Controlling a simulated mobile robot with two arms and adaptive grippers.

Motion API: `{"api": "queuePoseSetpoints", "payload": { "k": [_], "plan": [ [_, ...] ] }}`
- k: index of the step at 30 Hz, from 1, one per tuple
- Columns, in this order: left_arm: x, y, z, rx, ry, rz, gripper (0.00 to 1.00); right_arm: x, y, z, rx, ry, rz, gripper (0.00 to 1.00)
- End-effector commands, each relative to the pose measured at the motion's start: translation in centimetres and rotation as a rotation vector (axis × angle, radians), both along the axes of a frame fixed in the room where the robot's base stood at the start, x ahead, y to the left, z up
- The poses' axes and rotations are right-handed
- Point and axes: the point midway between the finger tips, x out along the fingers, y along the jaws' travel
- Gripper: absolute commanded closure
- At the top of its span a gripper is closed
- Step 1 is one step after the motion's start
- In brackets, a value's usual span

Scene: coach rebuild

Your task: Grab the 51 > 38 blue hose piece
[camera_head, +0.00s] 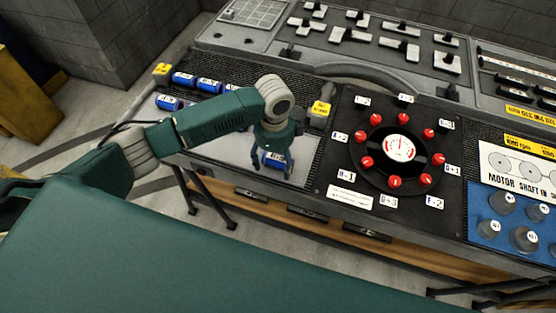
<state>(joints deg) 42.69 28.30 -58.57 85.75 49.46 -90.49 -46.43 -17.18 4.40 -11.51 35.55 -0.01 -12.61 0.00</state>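My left gripper (274,162) points down over the light grey tray surface (225,130). A blue hose piece (274,159) with a white label lies between its fingers, which come down on either side of it. I cannot tell whether the fingers press on it. Its label is too small to read. Other blue hose pieces lie further left: one (169,102) on the front left of the tray, and a row behind it with pieces (183,78), (208,84) and a third (232,88) partly hidden by my arm. My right gripper is not in view.
A black panel with red knobs around a dial (400,149) stands to the right. Beyond it is a blue panel (490,215) with grey pieces. The tray's front middle is clear.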

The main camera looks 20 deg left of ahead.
Motion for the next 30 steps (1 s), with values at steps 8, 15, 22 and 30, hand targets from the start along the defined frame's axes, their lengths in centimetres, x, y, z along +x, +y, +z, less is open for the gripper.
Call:
{"api": "queuePoseSetpoints", "payload": {
  "k": [8, 15, 22, 30],
  "plan": [
    [0.0, 0.0, 0.1, 0.0, -0.001, 0.0, 0.78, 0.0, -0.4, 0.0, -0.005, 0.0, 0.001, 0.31],
    [0.1, 0.0, 0.2, -0.001, -0.002, 0.001, 0.78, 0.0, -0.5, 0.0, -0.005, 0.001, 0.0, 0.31],
    [0.2, 0.0, 2.1, -0.001, -0.006, 0.0, 0.78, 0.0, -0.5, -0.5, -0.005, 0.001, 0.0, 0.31],
    [0.3, 0.0, 8.6, -0.002, -0.009, -0.001, 0.78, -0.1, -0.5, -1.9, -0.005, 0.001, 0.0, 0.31]
  ]
}}
